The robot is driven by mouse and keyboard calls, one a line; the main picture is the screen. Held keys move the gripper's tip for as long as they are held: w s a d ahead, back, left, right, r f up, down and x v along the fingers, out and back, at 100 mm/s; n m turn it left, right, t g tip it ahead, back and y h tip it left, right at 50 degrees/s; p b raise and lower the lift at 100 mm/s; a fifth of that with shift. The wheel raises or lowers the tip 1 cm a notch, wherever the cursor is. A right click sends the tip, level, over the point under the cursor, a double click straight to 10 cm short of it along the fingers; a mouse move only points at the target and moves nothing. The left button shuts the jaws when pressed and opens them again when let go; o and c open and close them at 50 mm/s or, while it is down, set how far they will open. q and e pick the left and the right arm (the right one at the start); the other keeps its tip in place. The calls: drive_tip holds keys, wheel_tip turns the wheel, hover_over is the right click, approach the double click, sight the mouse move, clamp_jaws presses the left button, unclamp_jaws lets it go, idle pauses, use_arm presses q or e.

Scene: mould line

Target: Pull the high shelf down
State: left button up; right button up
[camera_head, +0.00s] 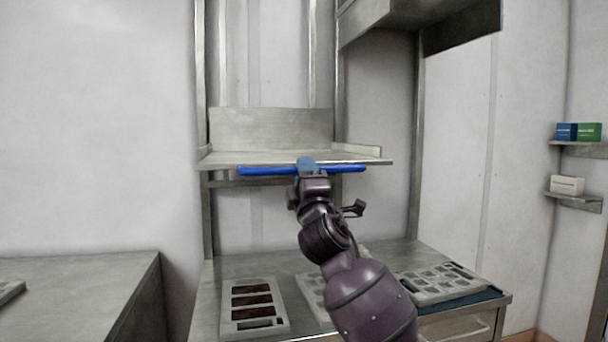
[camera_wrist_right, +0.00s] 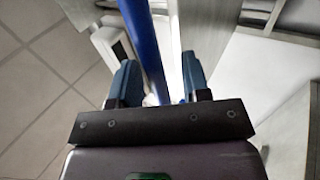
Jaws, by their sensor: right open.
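The high shelf (camera_head: 270,130) is a grey metal shelf with raised back and side walls, on upright rails above the bench. A blue bar handle (camera_head: 265,171) runs along its front edge. My right gripper (camera_head: 307,165) is at the middle of this handle in the head view. In the right wrist view, the blue handle (camera_wrist_right: 143,40) passes between the two blue fingers of my right gripper (camera_wrist_right: 160,80). The fingers are open around the handle, with a gap on the right side. My left gripper is not in view.
Below the shelf is a metal bench (camera_head: 385,257) with a grey mould tray (camera_head: 231,310) and another mould tray (camera_head: 445,290) on a dark mat. A metal cabinet (camera_head: 380,15) hangs upper right. Small boxes (camera_head: 578,131) stand on wall shelves at the far right.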

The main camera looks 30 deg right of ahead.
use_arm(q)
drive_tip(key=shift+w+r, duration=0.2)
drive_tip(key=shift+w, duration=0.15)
use_arm(e)
drive_tip(key=v, duration=1)
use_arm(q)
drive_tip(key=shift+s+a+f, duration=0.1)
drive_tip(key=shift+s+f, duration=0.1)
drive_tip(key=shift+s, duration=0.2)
